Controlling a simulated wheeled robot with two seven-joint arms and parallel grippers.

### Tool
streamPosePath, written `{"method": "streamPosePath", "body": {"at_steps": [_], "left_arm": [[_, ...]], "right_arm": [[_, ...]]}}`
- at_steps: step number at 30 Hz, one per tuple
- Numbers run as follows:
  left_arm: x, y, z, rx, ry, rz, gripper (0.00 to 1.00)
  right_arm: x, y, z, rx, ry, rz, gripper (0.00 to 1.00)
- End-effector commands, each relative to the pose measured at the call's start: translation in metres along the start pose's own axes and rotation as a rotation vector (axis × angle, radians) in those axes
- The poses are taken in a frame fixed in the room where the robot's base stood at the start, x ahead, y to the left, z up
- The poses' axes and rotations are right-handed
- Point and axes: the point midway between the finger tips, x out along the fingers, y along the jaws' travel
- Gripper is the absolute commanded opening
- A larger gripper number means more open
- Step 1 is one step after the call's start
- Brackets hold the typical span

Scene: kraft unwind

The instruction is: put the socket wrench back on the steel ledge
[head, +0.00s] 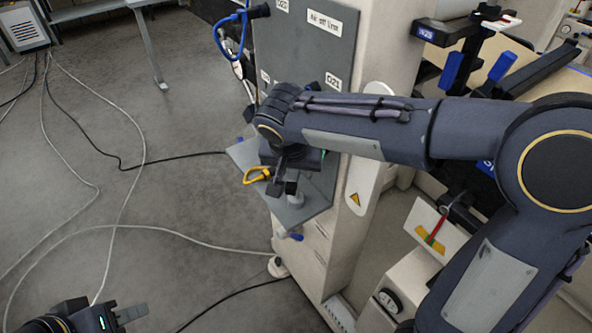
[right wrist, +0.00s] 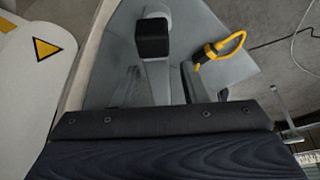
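The steel ledge (head: 318,193) is a grey plate sticking out from the front of the pale machine; it also shows in the right wrist view (right wrist: 240,76). My right gripper (head: 284,188) points down over the ledge, and its fingertips look close together. One dark fingertip shows in the right wrist view, with nothing clearly between the fingers. A small grey cylinder (head: 296,201) is just beside the fingertips. A yellow loop with a dark end (head: 257,175) is beside the gripper, at the ledge's left side. I cannot make out the socket wrench for certain. My left gripper (head: 130,314) is low at the left, far from the ledge.
A grey panel (head: 312,45) with labels and a blue hook (head: 232,40) rises behind the ledge. A blue-handled item (head: 292,237) is below it. Cables cross the open floor (head: 150,200).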

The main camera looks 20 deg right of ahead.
Motion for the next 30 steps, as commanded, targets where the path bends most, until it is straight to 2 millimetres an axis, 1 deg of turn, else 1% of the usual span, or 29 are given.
{"method": "streamPosePath", "body": {"at_steps": [1, 6, 9, 12, 16, 20, 22, 23, 26, 27, 29, 30], "left_arm": [[-0.003, 0.001, -0.001, 0.0, 0.0, 0.0, 0.36], [-0.007, 0.003, -0.003, 0.0, 0.0, 0.0, 0.36], [-0.009, 0.004, -0.004, 0.0, 0.0, 0.0, 0.36], [-0.01, 0.005, -0.005, 0.0, 0.0, 0.0, 0.36], [-0.011, 0.005, -0.005, 0.0, 0.0, 0.0, 0.36], [-0.011, 0.005, -0.005, 0.0, 0.0, 0.0, 0.36], [-0.011, 0.005, -0.005, 0.0, 0.0, 0.0, 0.36], [-0.011, 0.005, -0.005, 0.0, 0.0, 0.0, 0.36], [-0.011, 0.005, -0.005, 0.0, 0.0, 0.0, 0.36], [-0.011, 0.005, -0.005, 0.0, 0.0, 0.0, 0.36], [-0.011, 0.005, -0.005, 0.0, 0.0, 0.0, 0.36], [-0.011, 0.005, -0.005, 0.0, 0.0, 0.0, 0.36]], "right_arm": [[-0.013, -0.001, -0.001, -0.001, 0.003, -0.005, 0.4], [-0.051, -0.001, -0.001, 0.0, 0.002, -0.005, 0.4], [-0.07, -0.001, -0.001, -0.001, 0.003, -0.004, 0.4], [-0.084, 0.0, -0.001, 0.0, 0.002, -0.002, 0.4], [-0.094, 0.0, 0.0, -0.001, 0.0, -0.001, 0.4], [-0.097, 0.0, 0.0, -0.001, 0.0, -0.001, 0.4], [-0.096, 0.004, 0.001, -0.002, -0.007, -0.004, 0.4], [-0.096, 0.009, 0.001, -0.005, -0.014, -0.008, 0.4], [-0.09, 0.04, 0.009, -0.031, -0.063, -0.049, 0.4], [-0.086, 0.057, 0.015, -0.047, -0.09, -0.078, 0.4], [-0.081, 0.083, 0.03, -0.073, -0.126, -0.131, 0.4], [-0.078, 0.099, 0.041, -0.091, -0.143, -0.171, 0.4]]}}
